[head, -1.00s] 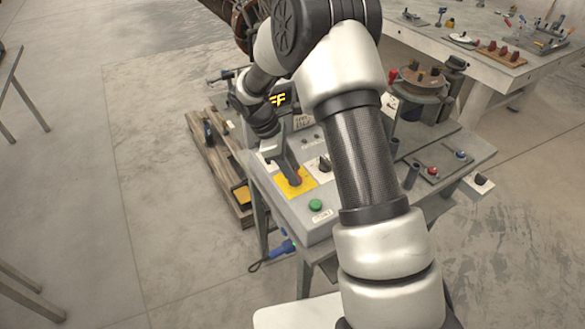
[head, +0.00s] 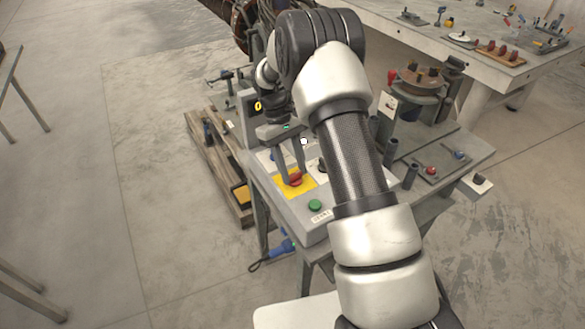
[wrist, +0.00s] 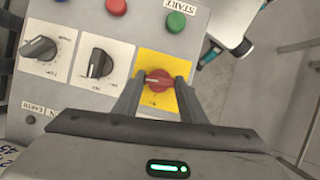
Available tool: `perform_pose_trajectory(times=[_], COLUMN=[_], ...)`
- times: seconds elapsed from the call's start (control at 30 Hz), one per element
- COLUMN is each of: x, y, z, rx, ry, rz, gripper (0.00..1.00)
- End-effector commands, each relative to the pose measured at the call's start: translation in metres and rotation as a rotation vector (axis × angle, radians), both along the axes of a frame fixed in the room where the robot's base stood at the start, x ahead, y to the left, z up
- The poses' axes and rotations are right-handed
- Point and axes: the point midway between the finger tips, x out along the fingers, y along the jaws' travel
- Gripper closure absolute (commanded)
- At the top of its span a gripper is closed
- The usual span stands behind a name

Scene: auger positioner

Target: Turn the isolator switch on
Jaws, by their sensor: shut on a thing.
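The isolator switch is a red rotary handle (wrist: 159,81) on a yellow plate (wrist: 152,62) in the wrist view. In the head view the red handle (head: 295,180) shows on its yellow plate (head: 307,186) at the near part of the grey control panel. My gripper (wrist: 160,84) is shut on the red handle, one finger at each end of it. In the wrist view the handle's bar lies roughly across the picture, from finger to finger. In the head view my gripper (head: 293,176) reaches down onto the handle from above. The fingers hide the handle's ends.
A green START button (wrist: 176,21), a red button (wrist: 116,6) and two black rotary knobs (wrist: 99,63) (wrist: 40,48) share the panel. A wooden pallet (head: 215,165) lies on the floor at the left. Posts and a clamp fixture (head: 420,80) stand right of my arm.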

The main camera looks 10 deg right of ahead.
Motion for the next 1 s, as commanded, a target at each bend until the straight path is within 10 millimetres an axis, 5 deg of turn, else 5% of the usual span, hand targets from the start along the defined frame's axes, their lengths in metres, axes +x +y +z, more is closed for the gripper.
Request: perform_pose_trajectory(times=[0.87, 0.9, 1.0], x=[0.0011, 0.0011, 0.0010], y=[-0.0009, -0.0008, -0.0010], z=[0.0007, 0.0007, 0.0006], rx=[0.001, 0.001, 0.001], ry=[-0.003, -0.003, -0.003], rz=[-0.156, -0.156, -0.155], gripper=[0.85, 0.57, 0.43])
